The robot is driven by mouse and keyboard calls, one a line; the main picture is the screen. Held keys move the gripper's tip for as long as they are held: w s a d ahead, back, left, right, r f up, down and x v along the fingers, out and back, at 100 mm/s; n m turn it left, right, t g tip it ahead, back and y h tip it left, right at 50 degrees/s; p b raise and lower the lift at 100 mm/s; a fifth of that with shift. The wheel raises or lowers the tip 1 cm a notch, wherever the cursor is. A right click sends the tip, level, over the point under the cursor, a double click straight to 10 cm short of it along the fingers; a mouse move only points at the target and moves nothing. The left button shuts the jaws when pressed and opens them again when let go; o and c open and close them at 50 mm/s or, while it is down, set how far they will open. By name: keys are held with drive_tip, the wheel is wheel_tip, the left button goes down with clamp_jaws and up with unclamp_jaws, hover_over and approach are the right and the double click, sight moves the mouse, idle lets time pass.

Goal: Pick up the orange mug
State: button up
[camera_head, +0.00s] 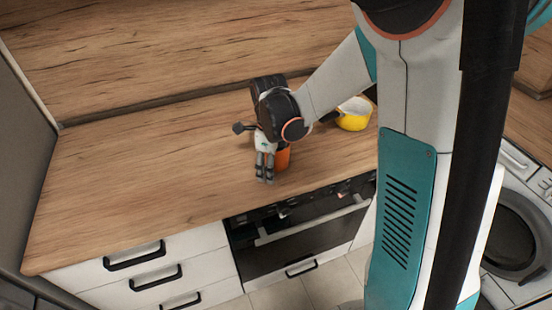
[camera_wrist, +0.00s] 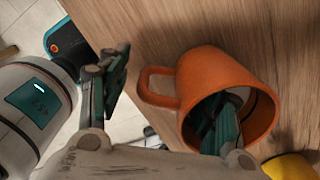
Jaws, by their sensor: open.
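The orange mug (camera_head: 284,157) stands on the wooden countertop, partly hidden by my gripper (camera_head: 266,168). In the wrist view the mug (camera_wrist: 222,68) shows its outer wall and rim, with its handle (camera_wrist: 150,87) on the left. My gripper (camera_wrist: 165,95) is open there, its fingers astride the mug's handle side. One finger is on the left, outside the handle. The other reaches over the rim into the mug's mouth, and its tip is partly hidden. I cannot tell whether either finger touches the mug.
A yellow cup (camera_head: 353,120) stands behind and to the right of the mug; its edge shows in the wrist view (camera_wrist: 290,167). The countertop (camera_head: 130,175) is clear to the left. An oven (camera_head: 300,240) and drawers lie below the front edge.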

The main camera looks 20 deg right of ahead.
drive_tip(key=shift+c, duration=0.6)
clamp_jaws()
drive_tip(key=shift+r, duration=0.15)
wheel_tip(320, 180, up, 19)
drive_tip(key=p, duration=0.6)
drive_tip(key=shift+r, duration=0.15)
